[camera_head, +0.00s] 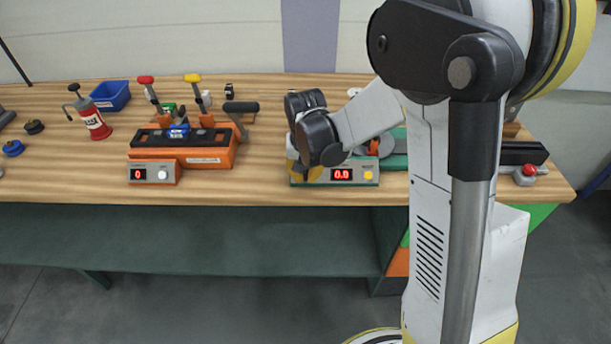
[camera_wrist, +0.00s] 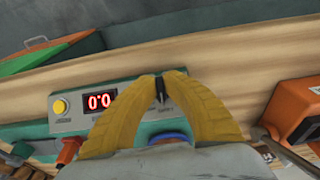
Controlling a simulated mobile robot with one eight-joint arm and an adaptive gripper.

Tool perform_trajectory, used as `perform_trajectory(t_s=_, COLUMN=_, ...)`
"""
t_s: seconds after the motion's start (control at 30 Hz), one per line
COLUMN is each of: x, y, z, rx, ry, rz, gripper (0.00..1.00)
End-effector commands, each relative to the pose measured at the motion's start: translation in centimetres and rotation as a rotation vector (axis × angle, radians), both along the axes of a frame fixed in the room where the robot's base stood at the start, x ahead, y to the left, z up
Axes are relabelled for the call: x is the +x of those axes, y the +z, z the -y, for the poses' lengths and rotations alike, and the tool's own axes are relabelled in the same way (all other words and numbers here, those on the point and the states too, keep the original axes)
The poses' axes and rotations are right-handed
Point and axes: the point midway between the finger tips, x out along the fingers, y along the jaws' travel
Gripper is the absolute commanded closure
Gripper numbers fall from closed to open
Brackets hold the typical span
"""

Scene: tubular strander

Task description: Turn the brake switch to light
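A grey-green control box (camera_head: 356,183) stands at the front edge of the bench. In the wrist view its face (camera_wrist: 75,124) shows upside down, with a lit red 0.0 display (camera_wrist: 100,101) and a yellow button (camera_wrist: 60,106). A small black switch knob (camera_wrist: 159,89) sits on the face beside the display. My gripper (camera_wrist: 161,80) has its two yellow fingers closed in around this knob, one on each side. In the head view my gripper (camera_head: 306,172) covers that end of the box and hides the knob. The knob's label is too small to read.
An orange unit (camera_head: 208,158) with levers stands to the left, its own box (camera_head: 153,174) showing 0. A red grease pump (camera_head: 94,122) and blue bin (camera_head: 111,96) stand farther left. Bare bench lies between the orange unit and the control box.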

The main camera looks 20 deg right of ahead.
Motion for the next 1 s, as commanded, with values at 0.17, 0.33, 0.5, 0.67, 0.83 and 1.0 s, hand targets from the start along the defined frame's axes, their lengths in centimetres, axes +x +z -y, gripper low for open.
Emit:
perform_trajectory(t_s=0.17, x=0.0, y=0.0, z=0.0, rx=0.0, ry=-0.001, rz=-0.001, gripper=0.89)
perform_trajectory(t_s=0.33, x=0.0, y=0.0, z=0.0, rx=0.001, ry=-0.001, rz=-0.001, gripper=0.68)
perform_trajectory(t_s=0.5, x=0.0, y=0.0, z=0.0, rx=0.001, ry=-0.001, rz=0.0, gripper=0.68)
perform_trajectory(t_s=0.67, x=-0.2, y=1.2, z=-0.1, rx=0.001, ry=-0.001, rz=0.0, gripper=0.68)
perform_trajectory(t_s=0.83, x=-0.8, y=4.6, z=-0.3, rx=0.001, ry=0.0, rz=0.0, gripper=0.68)
perform_trajectory(t_s=1.0, x=-1.4, y=8.3, z=-0.5, rx=0.001, ry=0.0, rz=0.0, gripper=0.68)
